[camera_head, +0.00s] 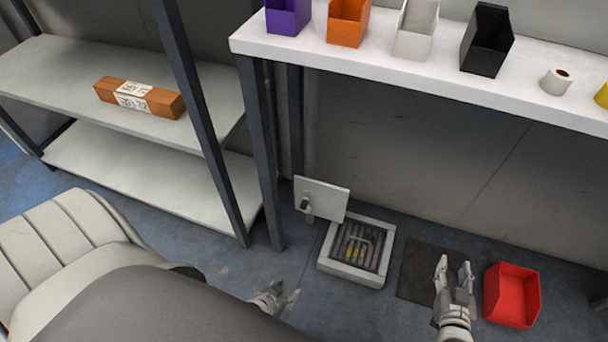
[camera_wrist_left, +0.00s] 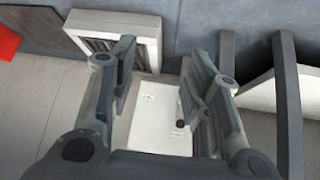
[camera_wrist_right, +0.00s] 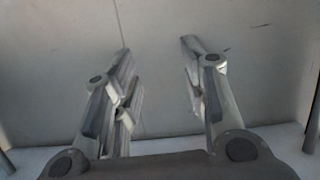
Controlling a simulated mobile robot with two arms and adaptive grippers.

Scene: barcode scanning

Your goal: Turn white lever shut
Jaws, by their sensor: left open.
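A white panel (camera_head: 325,196) stands open at the back left of a white floor box (camera_head: 345,273) with a dark grate. A small grey lever (camera_head: 306,206) sticks out from the panel's lower left. My left gripper (camera_head: 284,292) is open and empty, in front and left of the box, apart from the lever. In the left wrist view, the panel (camera_wrist_left: 155,110) shows between the fingers, with the small lever (camera_wrist_left: 180,124) near the right finger. My right gripper (camera_head: 453,266) is open and empty over the dark mat's right side; its fingers also show apart in the right wrist view (camera_wrist_right: 153,55).
A red bin (camera_head: 511,295) stands on the floor right of my right gripper. A dark mat (camera_head: 418,272) lies beside the box. A white shelf (camera_head: 400,68) with several coloured bins hangs above.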

